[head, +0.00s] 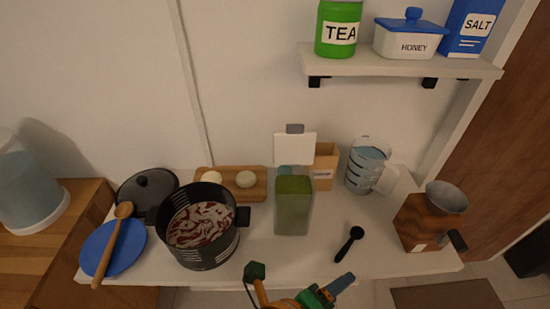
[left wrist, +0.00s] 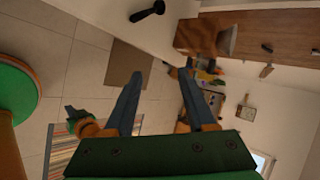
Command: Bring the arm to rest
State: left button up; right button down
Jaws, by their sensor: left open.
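My left gripper (head: 340,285) shows at the bottom edge of the head view, in front of the counter's front edge, with a blue finger pointing up and right. In the left wrist view, the two dark fingers of this gripper (left wrist: 160,76) are spread apart with nothing between them. The green spice dispenser (head: 293,207) stands upright on the counter, clear of the gripper, with a white flap (head: 295,149) raised above it. A brown box (head: 326,165) stands behind it. I cannot make out my right gripper.
On the white counter are a pot (head: 202,226), black lid (head: 147,190), blue plate (head: 113,248) with wooden spoon, egg board (head: 260,185), black scoop (head: 349,243), measuring cup (head: 366,166) and brown grinder (head: 430,218). A shelf (head: 400,63) holds tea, honey and salt. Floor in front is open.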

pick_arm(q)
jog(key=w+a+f+n+y, duration=0.4)
jog(key=a+f+n, duration=0.2)
jog(key=a+n, duration=0.75)
jog(key=s+a+f+n+g+y, duration=0.2)
jog(key=s+a+f+n, duration=0.25)
jog(key=a+n, duration=0.25)
jog(key=s+a+f+n+g+y, duration=0.1)
jog(key=s+a+f+n+y, duration=0.15)
jog(key=a+f+n, duration=0.3)
jog(key=s+f+g, duration=0.1)
jog(key=s+f, duration=0.1)
jog(key=f, duration=0.7)
jog(key=s+f, duration=0.2)
jog(key=f, duration=0.7)
jog(key=s+a+f+g, duration=0.1)
jog(key=s+a+f, duration=0.1)
jog(key=s+f, duration=0.6)
jog(key=s, duration=0.2)
jog(key=shift+s+a, duration=0.35)
jog(key=shift+a, duration=0.05)
